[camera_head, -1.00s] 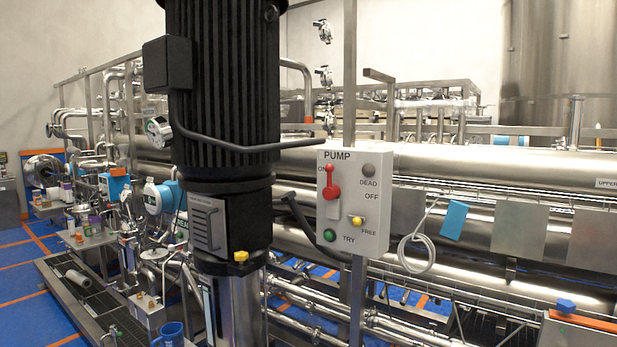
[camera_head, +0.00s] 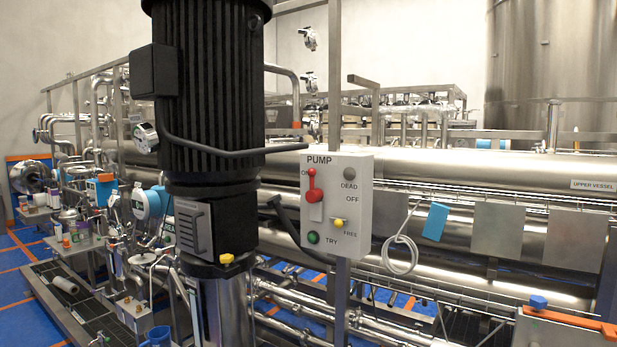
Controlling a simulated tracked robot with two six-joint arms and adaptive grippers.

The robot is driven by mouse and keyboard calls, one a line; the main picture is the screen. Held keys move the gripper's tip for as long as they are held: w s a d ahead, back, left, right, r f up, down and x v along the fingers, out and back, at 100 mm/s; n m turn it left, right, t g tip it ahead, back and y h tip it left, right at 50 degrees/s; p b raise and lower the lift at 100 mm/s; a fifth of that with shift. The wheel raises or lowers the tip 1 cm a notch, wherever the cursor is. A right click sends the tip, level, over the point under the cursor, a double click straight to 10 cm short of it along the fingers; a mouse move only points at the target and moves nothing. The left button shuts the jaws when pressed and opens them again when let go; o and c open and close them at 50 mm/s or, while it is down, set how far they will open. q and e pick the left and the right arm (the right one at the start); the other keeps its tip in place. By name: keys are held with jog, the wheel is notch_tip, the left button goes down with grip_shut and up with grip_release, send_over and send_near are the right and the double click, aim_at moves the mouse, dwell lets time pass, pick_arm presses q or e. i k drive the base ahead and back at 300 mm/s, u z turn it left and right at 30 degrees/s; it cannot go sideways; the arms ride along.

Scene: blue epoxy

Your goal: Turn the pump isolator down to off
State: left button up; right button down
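The white PUMP box (camera_head: 348,243) is mounted on an upright steel post near the middle of the view. On its face is the pump isolator, a red lever (camera_head: 313,190) that points up beside the ON mark. OFF is printed lower, to the right. A grey DEAD lamp (camera_head: 349,173), a green TRY button (camera_head: 313,237) and a yellow FREE knob (camera_head: 338,223) are also on the face. Neither of my grippers shows in the view.
A looped grey cable (camera_head: 400,256) and a blue tag (camera_head: 435,221) hang to the right. Steel pipes lie behind.

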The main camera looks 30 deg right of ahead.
aim_at(314, 195)
jog(key=i, duration=0.9)
jog(key=u, duration=0.05)
